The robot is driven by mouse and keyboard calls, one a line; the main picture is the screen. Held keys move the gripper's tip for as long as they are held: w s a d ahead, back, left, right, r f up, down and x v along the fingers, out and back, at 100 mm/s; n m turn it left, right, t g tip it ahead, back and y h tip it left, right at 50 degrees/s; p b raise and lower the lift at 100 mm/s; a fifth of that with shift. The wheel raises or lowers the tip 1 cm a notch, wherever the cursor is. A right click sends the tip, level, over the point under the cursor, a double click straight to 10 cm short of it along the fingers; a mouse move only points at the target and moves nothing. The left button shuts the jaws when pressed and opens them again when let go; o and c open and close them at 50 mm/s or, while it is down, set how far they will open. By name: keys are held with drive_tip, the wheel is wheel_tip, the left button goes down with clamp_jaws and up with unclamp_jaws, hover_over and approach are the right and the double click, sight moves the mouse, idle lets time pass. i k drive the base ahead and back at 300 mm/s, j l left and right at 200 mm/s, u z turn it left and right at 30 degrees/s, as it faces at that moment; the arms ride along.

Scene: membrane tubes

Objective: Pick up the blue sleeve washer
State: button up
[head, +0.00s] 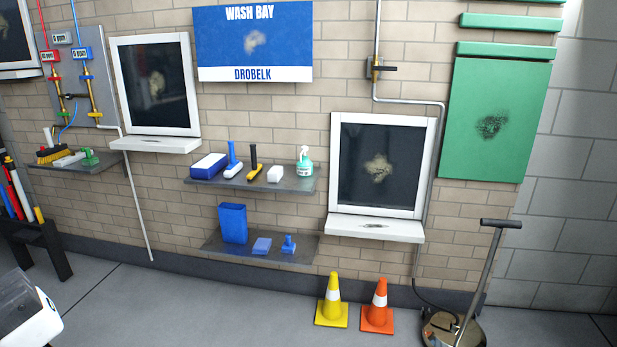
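A washer tool with an upright blue handle and a white and blue head (233,165) stands on the upper grey shelf (300,185). It is between a blue and white box-like block (208,166) and a tool with a black handle and yellow head (254,164). A smaller blue tool with a short upright grip (288,245) sits on the lower shelf (222,246). I cannot tell for certain which blue tool is the sleeve washer; the upper one looks most like it. I cannot make out my gripper in the head view.
A white block (275,174) and a spray bottle (305,163) share the upper shelf. A blue bin (233,223) and blue sponge (262,246) are on the lower one. Yellow (332,302) and orange (379,308) cones and a floor machine (452,330) stand right. Floor at centre-left is clear.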

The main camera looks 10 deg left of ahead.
sight(231, 170)
drive_tip(key=i+j+u, duration=0.1)
drive_tip(key=i, duration=0.5)
drive_tip(key=i+j+u, duration=0.1)
drive_tip(key=i, duration=0.5)
drive_tip(key=i+j+z, duration=0.1)
drive_tip(key=i+j, duration=0.3)
drive_tip(key=j, duration=0.25)
drive_tip(key=i+j+z, duration=0.15)
drive_tip(key=i+j, duration=0.15)
drive_tip(key=j, duration=0.25)
drive_tip(key=i+j, duration=0.15)
drive_tip(key=j, duration=0.25)
drive_tip(key=i+j+z, duration=0.1)
drive_tip(key=j, duration=0.3)
drive_tip(key=i+j, duration=0.35)
drive_tip(key=i, duration=0.1)
